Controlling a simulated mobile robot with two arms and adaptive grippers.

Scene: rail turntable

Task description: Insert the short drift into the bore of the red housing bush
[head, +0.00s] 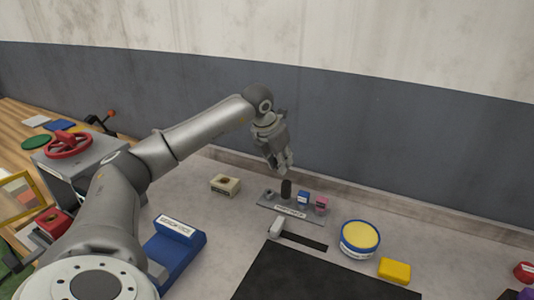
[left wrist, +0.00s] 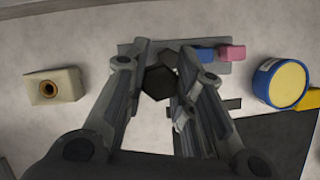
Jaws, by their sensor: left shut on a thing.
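My left gripper (head: 283,168) points down over the small grey rack (head: 290,212) and is shut on a dark upright piece (head: 286,189), likely the short drift. In the left wrist view, the dark piece (left wrist: 158,83) shows between the fingers of my left gripper (left wrist: 160,62). Its lower end is at the rack; I cannot tell whether it is clear of it. A red block with a dark spot on top (head: 53,221), perhaps the red housing bush, sits at the far left, partly behind my left arm. My right gripper is not in view.
A cream block with a brown-rimmed hole (head: 225,185) stands left of the rack. Blue (head: 302,198) and pink (head: 321,204) pieces stand on the rack. A blue labelled holder (head: 178,245), a round yellow-topped tub (head: 360,239), a yellow block (head: 395,270) and a black mat (head: 315,280) lie nearby.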

